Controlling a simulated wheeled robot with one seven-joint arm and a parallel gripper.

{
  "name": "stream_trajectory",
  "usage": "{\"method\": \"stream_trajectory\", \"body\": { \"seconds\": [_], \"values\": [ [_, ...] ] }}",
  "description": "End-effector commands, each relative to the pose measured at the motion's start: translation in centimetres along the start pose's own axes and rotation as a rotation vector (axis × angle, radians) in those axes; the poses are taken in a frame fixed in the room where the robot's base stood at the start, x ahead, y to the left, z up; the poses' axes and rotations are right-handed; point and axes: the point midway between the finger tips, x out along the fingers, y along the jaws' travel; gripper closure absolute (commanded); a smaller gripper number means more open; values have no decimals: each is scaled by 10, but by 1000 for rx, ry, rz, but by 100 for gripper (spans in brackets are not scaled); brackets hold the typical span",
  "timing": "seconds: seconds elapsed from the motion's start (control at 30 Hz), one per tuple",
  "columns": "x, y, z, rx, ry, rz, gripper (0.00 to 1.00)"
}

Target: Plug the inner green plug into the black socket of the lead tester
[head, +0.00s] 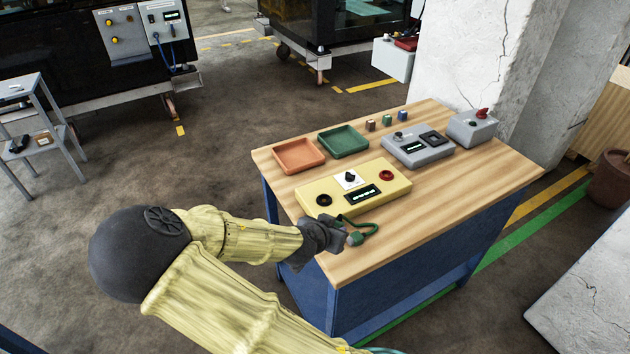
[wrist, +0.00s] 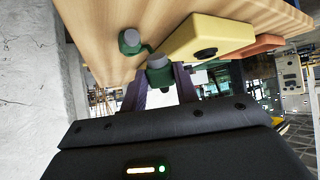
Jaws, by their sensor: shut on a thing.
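The yellow lead tester (head: 375,192) lies on the wooden bench. Its black socket (head: 323,200) is at the left end and its red socket (head: 386,175) at the right, with a knob and display between. My gripper (head: 338,232) is at the bench's near edge, just in front of the tester. In the wrist view its fingers are shut on a green plug (wrist: 158,74) with a grey end, apart from the black socket (wrist: 205,53). A second green plug (wrist: 130,41) is beside it, by the bench top; it also shows in the head view (head: 355,239). A green cable (head: 372,229) loops beside them.
An orange tray (head: 299,155) and a green tray (head: 343,141) lie behind the tester. A grey device (head: 417,147), a grey box with a red knob (head: 472,128) and small coloured blocks stand at the back. The bench's right front is clear.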

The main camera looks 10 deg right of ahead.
Motion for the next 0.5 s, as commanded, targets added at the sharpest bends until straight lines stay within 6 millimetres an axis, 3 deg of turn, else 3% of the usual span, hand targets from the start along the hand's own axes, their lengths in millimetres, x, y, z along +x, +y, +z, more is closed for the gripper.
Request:
{"method": "stream_trajectory", "body": {
  "seconds": [0.5],
  "values": [
    [-15, -5, -8, 114, 319, 210, 97]
  ]
}}
